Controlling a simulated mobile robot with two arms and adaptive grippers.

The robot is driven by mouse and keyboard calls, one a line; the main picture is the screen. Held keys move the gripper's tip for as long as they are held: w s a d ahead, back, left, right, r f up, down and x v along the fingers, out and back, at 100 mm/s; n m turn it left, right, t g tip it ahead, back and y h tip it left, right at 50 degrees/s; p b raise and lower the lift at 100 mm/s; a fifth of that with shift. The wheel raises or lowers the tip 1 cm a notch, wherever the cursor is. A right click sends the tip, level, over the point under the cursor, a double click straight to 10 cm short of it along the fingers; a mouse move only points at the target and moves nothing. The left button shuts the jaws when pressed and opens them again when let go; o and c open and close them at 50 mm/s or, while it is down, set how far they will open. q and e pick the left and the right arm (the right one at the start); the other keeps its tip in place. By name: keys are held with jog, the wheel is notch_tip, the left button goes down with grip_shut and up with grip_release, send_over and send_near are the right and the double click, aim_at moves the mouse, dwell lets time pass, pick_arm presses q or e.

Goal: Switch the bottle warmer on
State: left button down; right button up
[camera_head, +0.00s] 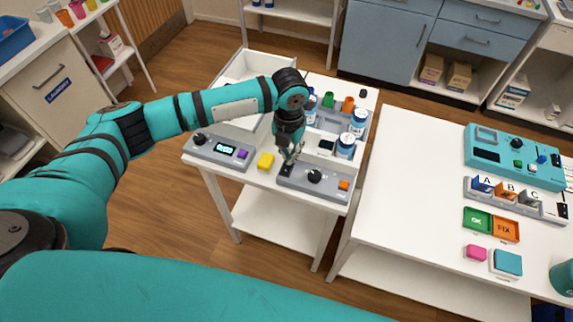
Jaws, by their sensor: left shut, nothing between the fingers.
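A grey panel (328,193) with a black round knob (315,177), an orange button (344,185) and a dark switch-like part (286,170) sits at the front right of the small white table. It may be the bottle warmer; no label is readable. My left gripper (290,157) points down over the left end of this panel, shut and empty, its tips close to the dark part. I cannot tell whether they touch. A second grey panel (210,149) with a lit display and a purple button sits at the front left. My right gripper is not in view.
Behind the gripper stand white-and-blue jars (346,146) and a grey tray (327,120). A white bin (244,68) is at the back left. A larger white table (405,190) with a teal device (516,157) is on the right.

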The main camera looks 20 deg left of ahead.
pick_arm(q)
jog(key=shift+f, duration=0.45)
jog(key=shift+s+f+b, duration=0.1)
jog(key=shift+f+b, duration=0.5)
jog(key=shift+f, duration=0.25)
dwell(0.4)
jog(key=shift+r+p, duration=0.85)
jog(key=shift+p, duration=0.05)
notch_tip(320, 180, up, 6)
jog(key=p, duration=0.5)
jog(key=shift+f, duration=0.25)
jog(key=shift+f, duration=0.1)
